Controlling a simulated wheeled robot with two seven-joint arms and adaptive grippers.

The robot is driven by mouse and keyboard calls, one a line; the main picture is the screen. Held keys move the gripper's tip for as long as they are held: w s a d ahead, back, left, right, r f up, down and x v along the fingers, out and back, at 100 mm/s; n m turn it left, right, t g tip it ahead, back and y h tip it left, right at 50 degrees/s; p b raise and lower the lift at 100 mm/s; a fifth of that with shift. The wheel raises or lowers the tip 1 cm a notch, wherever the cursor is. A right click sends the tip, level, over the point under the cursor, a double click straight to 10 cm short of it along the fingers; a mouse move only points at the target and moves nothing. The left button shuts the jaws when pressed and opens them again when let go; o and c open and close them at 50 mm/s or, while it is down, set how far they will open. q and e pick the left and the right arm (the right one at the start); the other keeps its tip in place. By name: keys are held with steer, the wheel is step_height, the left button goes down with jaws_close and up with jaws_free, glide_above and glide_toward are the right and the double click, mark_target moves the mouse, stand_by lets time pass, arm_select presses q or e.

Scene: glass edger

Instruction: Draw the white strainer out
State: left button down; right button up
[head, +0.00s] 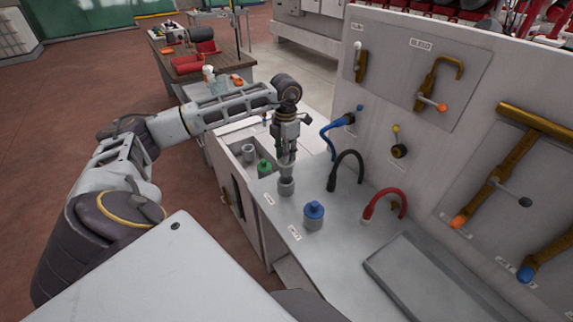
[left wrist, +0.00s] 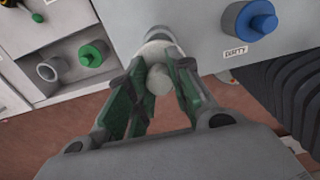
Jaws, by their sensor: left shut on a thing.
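The white strainer (head: 286,173) is a pale cylindrical piece at the grey counter, below my left gripper (head: 287,158). In the left wrist view the strainer (left wrist: 158,75) shows as a round pale top between the green-padded fingers of my left gripper (left wrist: 155,88). The fingers are shut on it from both sides. A wider pale round body sits beneath it at the counter edge. I cannot tell whether the strainer is still seated in that body. My right gripper is not in view.
A blue-capped container (head: 313,214) stands on the counter close by, near a "DIRTY" label. A green-topped piece (head: 264,167) and a grey cup (head: 248,152) sit in a recess to the left. Black (head: 346,168) and red (head: 385,203) curved hoses rise on the right.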

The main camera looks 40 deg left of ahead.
arm_select(q)
steer(key=shift+r+p, duration=0.95)
steer(key=shift+r, duration=0.85)
steer(key=shift+d, duration=0.1)
